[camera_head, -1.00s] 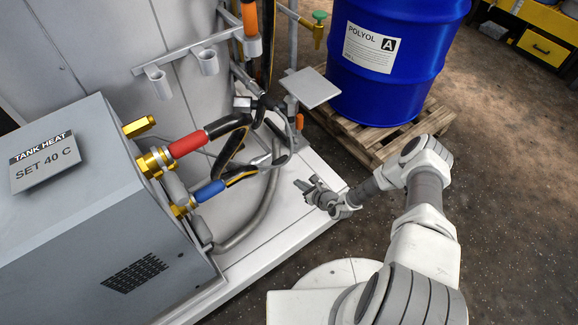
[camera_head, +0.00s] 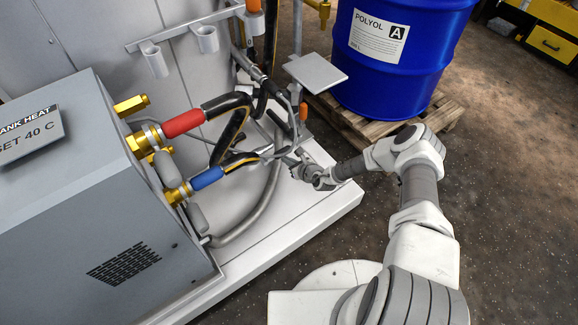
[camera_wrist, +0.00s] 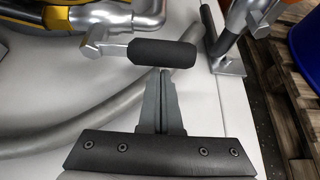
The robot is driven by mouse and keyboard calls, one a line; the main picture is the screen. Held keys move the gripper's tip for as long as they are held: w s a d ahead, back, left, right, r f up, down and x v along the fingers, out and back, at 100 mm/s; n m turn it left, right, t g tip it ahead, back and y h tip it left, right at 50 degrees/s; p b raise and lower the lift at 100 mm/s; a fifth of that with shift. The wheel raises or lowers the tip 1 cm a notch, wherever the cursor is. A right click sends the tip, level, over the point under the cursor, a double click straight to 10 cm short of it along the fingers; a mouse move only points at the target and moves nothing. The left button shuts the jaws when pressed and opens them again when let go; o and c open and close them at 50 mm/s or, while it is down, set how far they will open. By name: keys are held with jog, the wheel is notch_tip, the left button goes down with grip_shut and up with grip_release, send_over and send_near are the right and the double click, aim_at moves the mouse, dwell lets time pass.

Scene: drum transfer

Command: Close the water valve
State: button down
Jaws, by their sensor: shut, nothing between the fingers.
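A lever with a black cylindrical grip (camera_wrist: 165,52) on a silver arm (camera_wrist: 105,42) shows in the wrist view; I take it to be the water valve's handle. Its pivot is not clear. My gripper (camera_wrist: 163,75) has its fingers together, with the tips just below the grip. I cannot tell whether they touch it. In the head view my gripper (camera_head: 288,160) is low over the white platform, right of the blue-sleeved hose (camera_head: 207,178). The lever is hard to make out there among the hoses.
A grey heater box (camera_head: 100,200) stands at left, with a red-sleeved hose (camera_head: 184,123) at its brass fittings. A grey plate (camera_head: 315,73) on a post rises behind my gripper. A blue drum (camera_head: 400,70) stands on a wooden pallet (camera_head: 440,112). A grey pipe (camera_wrist: 95,130) curves beneath my gripper.

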jog(key=shift+r, duration=0.1)
dwell(0.3)
jog(key=shift+r+p, duration=0.25)
jog(key=shift+p, duration=0.4)
